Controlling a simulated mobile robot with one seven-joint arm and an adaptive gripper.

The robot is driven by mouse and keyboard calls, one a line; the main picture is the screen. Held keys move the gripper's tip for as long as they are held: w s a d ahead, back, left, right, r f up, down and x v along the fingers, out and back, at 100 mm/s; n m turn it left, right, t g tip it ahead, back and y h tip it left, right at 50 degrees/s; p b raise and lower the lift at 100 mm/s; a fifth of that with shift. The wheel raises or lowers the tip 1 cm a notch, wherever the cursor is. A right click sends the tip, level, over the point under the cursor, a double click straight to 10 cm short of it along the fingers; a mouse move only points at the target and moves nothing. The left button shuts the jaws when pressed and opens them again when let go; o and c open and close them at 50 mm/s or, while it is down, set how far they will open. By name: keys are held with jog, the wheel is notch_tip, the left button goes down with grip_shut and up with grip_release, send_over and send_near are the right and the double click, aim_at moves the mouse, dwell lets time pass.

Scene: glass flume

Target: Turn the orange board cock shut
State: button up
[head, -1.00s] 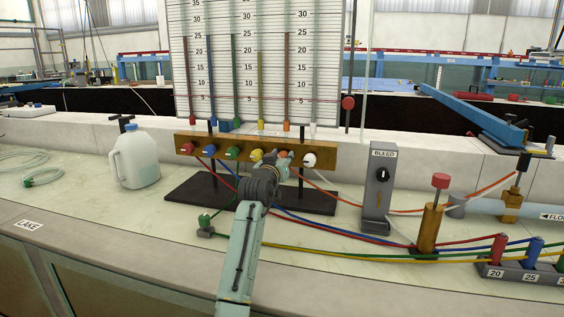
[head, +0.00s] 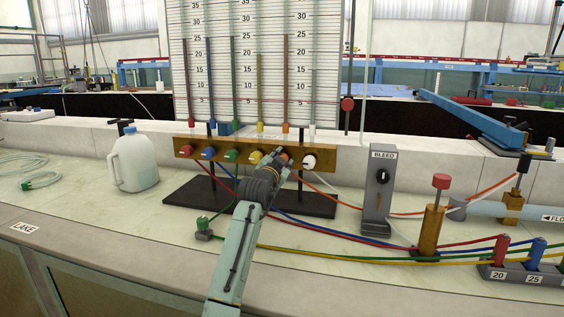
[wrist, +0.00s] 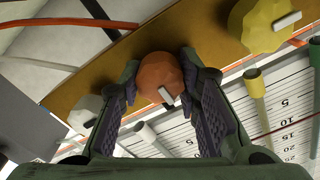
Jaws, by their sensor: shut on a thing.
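The orange board cock (wrist: 160,76) is a round, ridged knob with a pale pointer mark, on the brown wooden board (wrist: 205,35). In the wrist view my gripper (wrist: 160,66) has one dark padded finger on each side of it, shut on it. The pale mark sits slantwise near the lower edge of the knob in that view. In the head view my gripper (head: 279,155) reaches the board from the front and hides part of the orange cock. The yellow cock (wrist: 258,22) and the white cock (wrist: 85,113) flank it.
Red, blue and green cocks (head: 233,155) sit further left on the board. A scale panel with coloured tubes (head: 260,70) rises behind. The BLEED box (head: 379,195) stands to the right, a white jug (head: 135,160) to the left. Coloured hoses cross the bench.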

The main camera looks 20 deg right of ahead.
jog(key=shift+m, duration=0.3)
jog(key=shift+c, duration=0.2)
jog(key=shift+r, duration=0.1)
jog(key=o, duration=1.2)
jog(key=shift+s, duration=0.1)
jog(key=v, duration=1.2)
